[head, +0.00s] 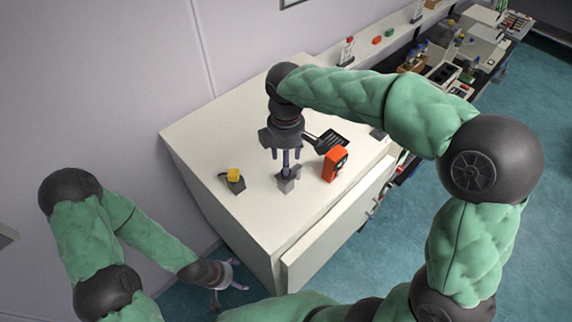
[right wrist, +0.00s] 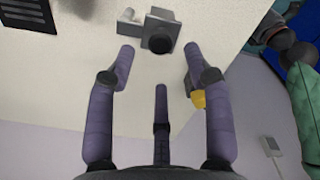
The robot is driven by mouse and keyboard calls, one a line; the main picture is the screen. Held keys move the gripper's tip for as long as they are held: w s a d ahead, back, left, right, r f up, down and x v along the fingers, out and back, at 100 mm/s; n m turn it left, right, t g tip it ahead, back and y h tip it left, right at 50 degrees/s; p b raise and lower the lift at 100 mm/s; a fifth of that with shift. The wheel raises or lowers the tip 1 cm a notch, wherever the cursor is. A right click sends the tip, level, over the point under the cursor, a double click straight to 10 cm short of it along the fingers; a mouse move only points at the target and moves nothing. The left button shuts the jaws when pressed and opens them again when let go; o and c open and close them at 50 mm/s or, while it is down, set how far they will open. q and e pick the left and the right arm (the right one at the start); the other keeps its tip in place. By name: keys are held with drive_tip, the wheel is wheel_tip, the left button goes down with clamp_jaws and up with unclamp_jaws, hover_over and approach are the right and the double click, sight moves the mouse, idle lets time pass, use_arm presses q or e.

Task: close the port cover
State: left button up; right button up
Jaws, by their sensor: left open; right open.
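A small grey block (head: 288,184) stands on the white cabinet top, and I take it to be the port. In the right wrist view the grey block (right wrist: 163,27) shows a dark round opening or knob, with a smaller grey piece (right wrist: 128,22) beside it, possibly the cover. I cannot tell how the cover sits. My right gripper (head: 285,164) points down just above the block. Its fingers (right wrist: 162,60) are spread with nothing between them. My left gripper (head: 228,280) is open and empty, low beside the cabinet's left front.
A grey block with a yellow top (head: 233,175) stands left of the port. An orange device (head: 335,164) stands close to its right, with a dark vented panel (head: 333,138) behind. The white cabinet top (head: 255,218) is clear in front. A wall runs along the back left.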

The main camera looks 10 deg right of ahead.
wheel_tip(320, 180, up, 7)
idle(0.3)
drive_tip(key=shift+s, duration=0.1)
idle(0.4)
